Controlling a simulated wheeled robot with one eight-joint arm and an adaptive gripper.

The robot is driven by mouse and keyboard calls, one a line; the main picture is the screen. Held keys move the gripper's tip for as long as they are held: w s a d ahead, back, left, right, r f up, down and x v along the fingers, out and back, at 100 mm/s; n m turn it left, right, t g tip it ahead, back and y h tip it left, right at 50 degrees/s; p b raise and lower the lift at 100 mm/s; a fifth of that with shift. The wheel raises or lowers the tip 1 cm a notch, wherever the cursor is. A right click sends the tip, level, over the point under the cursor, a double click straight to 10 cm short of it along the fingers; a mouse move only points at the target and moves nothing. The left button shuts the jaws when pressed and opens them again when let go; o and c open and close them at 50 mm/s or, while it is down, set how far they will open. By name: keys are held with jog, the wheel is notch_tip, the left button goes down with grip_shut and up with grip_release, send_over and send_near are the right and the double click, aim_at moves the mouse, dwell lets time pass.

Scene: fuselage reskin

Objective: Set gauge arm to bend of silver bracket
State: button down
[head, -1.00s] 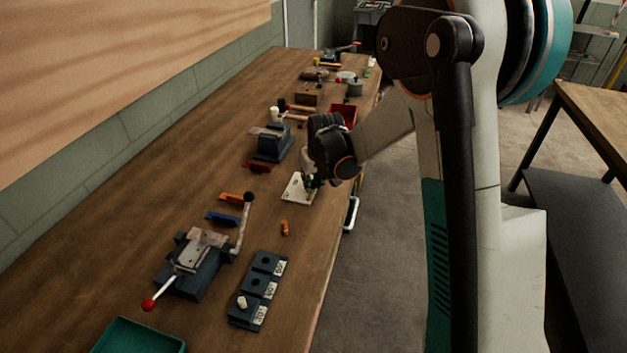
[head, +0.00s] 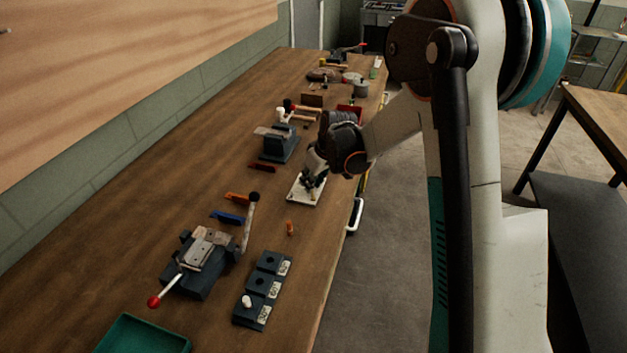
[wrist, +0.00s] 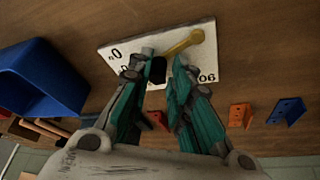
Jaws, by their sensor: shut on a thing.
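The gauge is a white plate (head: 304,194) with black numbers, lying near the bench's right edge. It also shows in the wrist view (wrist: 120,45) with its yellow-brass arm (wrist: 185,42). My gripper (head: 312,181) is down at the plate. In the wrist view my gripper (wrist: 164,66) has its fingers on either side of a small black piece (wrist: 158,70) near the arm's end, apparently its knob. The fingers hide part of the scale, so the exact setting is unreadable. A silver-grey metal piece (head: 208,246) lies on the near clamp; I cannot tell whether it is the silver bracket.
Orange (wrist: 240,115) and blue (wrist: 287,110) brackets lie beside the gauge on the wall side. A blue block-like thing (wrist: 40,75) stands close to the plate. The near clamp has a red-tipped lever (head: 154,301). Three labelled dark blocks (head: 263,288) sit nearer.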

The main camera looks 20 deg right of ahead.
jog(key=shift+d+n, duration=0.1)
jog(key=shift+n, duration=0.4)
jog(key=c, duration=1.7)
grip_release()
jog(key=shift+o, duration=0.7)
jog(key=shift+d, duration=0.15)
jog(key=v, duration=1.2)
jog(key=shift+w, duration=0.25)
